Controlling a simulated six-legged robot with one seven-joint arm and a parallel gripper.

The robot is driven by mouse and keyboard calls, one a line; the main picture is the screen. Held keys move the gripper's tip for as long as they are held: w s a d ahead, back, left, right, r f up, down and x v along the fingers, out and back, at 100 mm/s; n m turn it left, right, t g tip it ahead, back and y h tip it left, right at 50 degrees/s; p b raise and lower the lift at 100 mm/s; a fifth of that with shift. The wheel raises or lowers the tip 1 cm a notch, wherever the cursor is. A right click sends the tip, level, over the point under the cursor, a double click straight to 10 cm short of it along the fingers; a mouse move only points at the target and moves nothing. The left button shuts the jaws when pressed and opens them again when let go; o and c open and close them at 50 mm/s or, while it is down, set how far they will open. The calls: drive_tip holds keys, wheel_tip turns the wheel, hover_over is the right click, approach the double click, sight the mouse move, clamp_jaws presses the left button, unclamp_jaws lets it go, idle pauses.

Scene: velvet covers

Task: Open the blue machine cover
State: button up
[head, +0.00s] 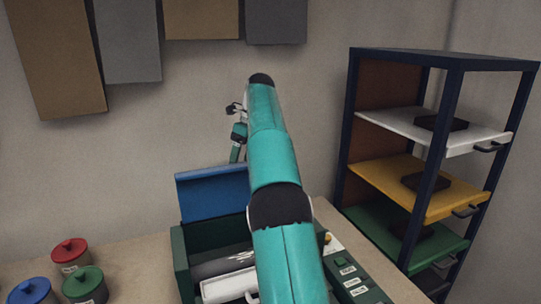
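The blue machine cover (212,192) stands raised at the back of the dark green machine (183,262), tilted up from its box. The machine's inside shows below it, with a white part (228,286) and a dark roller-like shape. My teal arm crosses in front and hides the right part of the cover and machine. The end of my arm, with my gripper (236,109), shows small behind the arm, above the cover. Its fingers are too small and partly hidden, so I cannot tell whether they are open or touch anything.
A dark blue rack (449,100) with white, yellow and green trays stands at the right. Red, blue and green lidded jars (70,252) stand at the left on the table (140,265). A green button panel (352,278) sits right of the machine. Brown and grey panels (130,45) hang on the wall.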

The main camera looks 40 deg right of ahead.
drive_tip(key=s+d, duration=0.1)
drive_tip(key=d, duration=0.1)
drive_tip(key=s+d, duration=0.1)
drive_tip(key=d, duration=0.2)
drive_tip(key=s+d, duration=0.1)
drive_tip(key=d, duration=0.2)
drive_tip(key=shift+f, duration=0.3)
drive_tip(key=shift+c, duration=0.6)
drive_tip(key=shift+s+d+r, duration=0.1)
drive_tip(key=shift+s+d, duration=0.25)
drive_tip(key=shift+d, duration=0.3)
